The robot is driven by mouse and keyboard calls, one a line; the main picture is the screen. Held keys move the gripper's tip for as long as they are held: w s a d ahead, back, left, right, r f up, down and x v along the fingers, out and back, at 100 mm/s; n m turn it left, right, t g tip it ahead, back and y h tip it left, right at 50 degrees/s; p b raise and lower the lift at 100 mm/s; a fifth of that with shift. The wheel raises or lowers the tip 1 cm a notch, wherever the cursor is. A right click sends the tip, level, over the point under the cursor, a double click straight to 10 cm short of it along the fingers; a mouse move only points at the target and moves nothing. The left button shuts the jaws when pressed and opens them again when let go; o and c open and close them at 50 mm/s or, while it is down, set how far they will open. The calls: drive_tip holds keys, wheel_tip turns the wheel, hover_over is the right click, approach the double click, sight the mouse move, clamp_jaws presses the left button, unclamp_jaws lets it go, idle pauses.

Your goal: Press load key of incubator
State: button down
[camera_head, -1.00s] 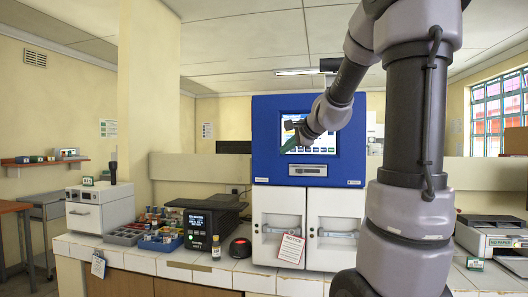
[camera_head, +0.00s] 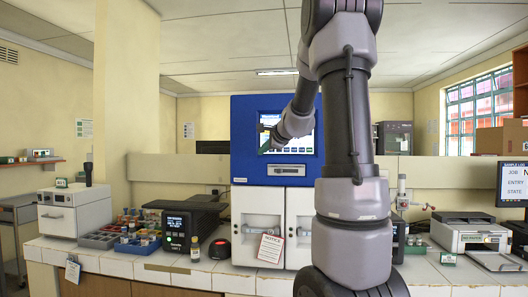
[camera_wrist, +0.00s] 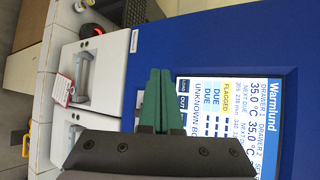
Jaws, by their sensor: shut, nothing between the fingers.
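The incubator (camera_head: 242,160) is a tall unit with a blue upper body and two white drawer fronts below. Its lit touchscreen (camera_head: 272,115) is partly covered by my arm in the head view. In the wrist view the screen (camera_wrist: 238,120) appears turned sideways, with drawer temperatures and a column of small blue keys (camera_wrist: 183,95) along its near edge. The key labels are too small to read surely, and part of the screen is hidden by my wrist. My gripper (camera_wrist: 160,72) has green fingers, shut and empty, in front of the blue panel beside the screen. Contact cannot be told.
A notice tag (camera_head: 270,248) hangs on a drawer handle. A black device (camera_head: 185,222), a small bottle (camera_head: 195,248) and a red-topped black device (camera_head: 219,249) stand on the counter to the left. A printer (camera_head: 470,235) stands at right.

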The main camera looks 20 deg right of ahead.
drive_tip(key=w+d, duration=0.3)
drive_tip(key=w, duration=0.2)
drive_tip(key=shift+d, duration=0.25)
drive_tip(key=shift+w, duration=0.1)
idle(1.8)
drive_tip(key=shift+w+d, duration=0.25)
drive_tip(key=shift+w+d, duration=0.15)
drive_tip(key=shift+w, duration=0.15)
idle(0.6)
drive_tip(key=shift+s, duration=0.1)
drive_tip(key=shift+s+a, duration=0.4)
drive_tip(key=shift+s, duration=0.15)
drive_tip(key=shift+s+a, duration=0.7)
drive_tip(key=shift+s, duration=0.35)
drive_tip(key=shift+s+a, duration=0.7)
drive_tip(key=shift+s, duration=0.3)
